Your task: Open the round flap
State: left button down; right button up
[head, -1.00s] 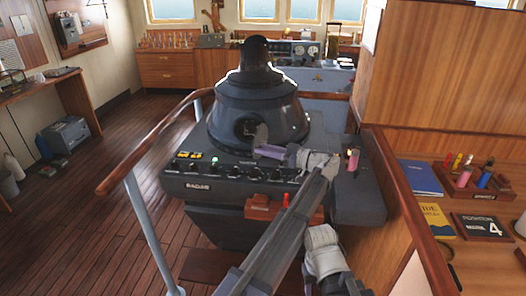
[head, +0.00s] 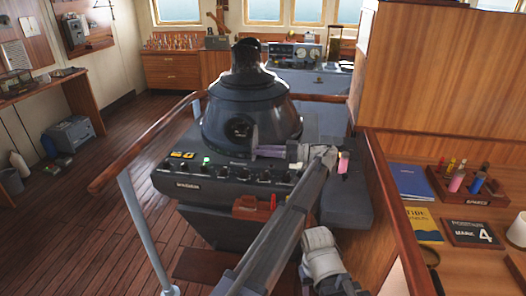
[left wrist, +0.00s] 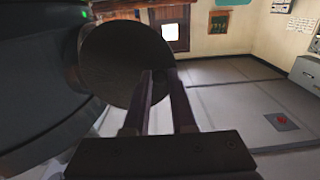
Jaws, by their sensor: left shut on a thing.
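The round flap (head: 255,137) stands out from the dark dome of the radar console, seen almost edge-on in the head view. It is swung to the right of the round opening (head: 239,128), which shows uncovered. In the left wrist view the flap is a large dark disc (left wrist: 118,62) beside the dome's side. My left gripper (head: 261,150) reaches in from the right of the dome and is shut on the flap's edge. Its two fingers (left wrist: 160,80) run up to the disc's right part; the exact contact is partly hidden. My right gripper is not in view.
The radar console (head: 186,188) has a row of knobs below the dome. A wooden handrail (head: 140,150) curves around its left side. A wooden desk (head: 480,262) with books and a marker rack (head: 468,197) stands at the right. The floor at left is open.

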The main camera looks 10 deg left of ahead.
pick_arm(q)
jog(key=c, duration=0.7)
grip_release()
jog(key=shift+c, duration=0.2)
notch_tip(320, 180, up, 10)
jog(key=p, duration=1)
jog(key=shift+f, duration=0.1)
